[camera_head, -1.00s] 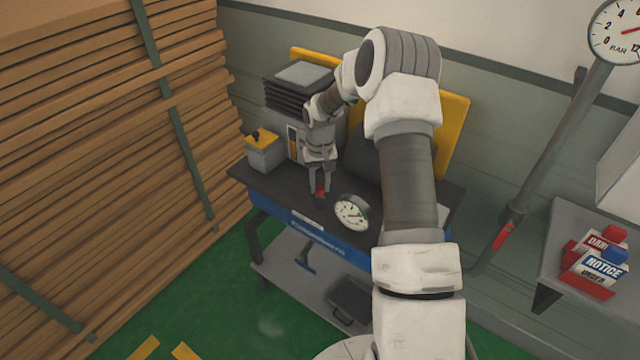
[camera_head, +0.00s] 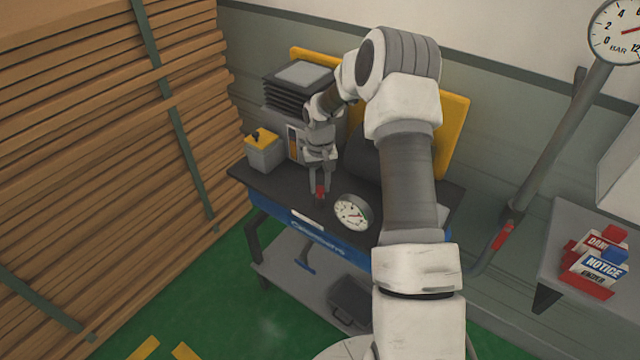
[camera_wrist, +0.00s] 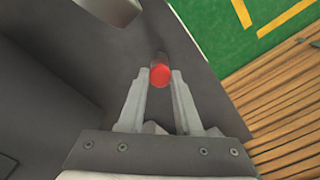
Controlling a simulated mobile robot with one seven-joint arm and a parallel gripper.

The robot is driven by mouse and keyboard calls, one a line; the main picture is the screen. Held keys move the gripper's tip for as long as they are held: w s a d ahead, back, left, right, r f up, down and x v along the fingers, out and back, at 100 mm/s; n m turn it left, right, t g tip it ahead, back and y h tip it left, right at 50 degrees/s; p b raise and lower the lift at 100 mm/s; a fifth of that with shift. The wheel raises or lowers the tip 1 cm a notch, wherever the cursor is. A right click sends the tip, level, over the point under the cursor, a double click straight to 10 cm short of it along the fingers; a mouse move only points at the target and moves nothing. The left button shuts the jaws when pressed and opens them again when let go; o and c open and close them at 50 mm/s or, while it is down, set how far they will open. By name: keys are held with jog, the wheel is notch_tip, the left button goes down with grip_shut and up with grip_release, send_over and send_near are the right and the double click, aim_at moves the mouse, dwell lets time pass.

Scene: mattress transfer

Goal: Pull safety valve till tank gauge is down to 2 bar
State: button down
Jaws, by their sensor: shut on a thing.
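A small round white gauge (camera_head: 352,214) stands on the bench just right of the gripper. Its needle is too small to read surely. A large gauge marked BAR (camera_head: 617,32) is cut off at the top right, with a red needle. Which gauge is the tank's cannot be told.
The dark-topped bench (camera_head: 262,188) carries a grey box with a yellow lid (camera_head: 263,150) at left and a dark stacked unit (camera_head: 297,88) behind. Stacked timber (camera_head: 90,150) stands at left. A side table with red and blue sign-marked items (camera_head: 598,265) is at right.

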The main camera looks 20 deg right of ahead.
aim_at(320, 188)
dwell(0.4)
jog(key=shift+r, duration=0.8)
jog(key=c, duration=0.6)
grip_release()
notch_tip(320, 188, up, 17)
jog(key=shift+r, duration=0.2)
jog(key=shift+r, duration=0.1)
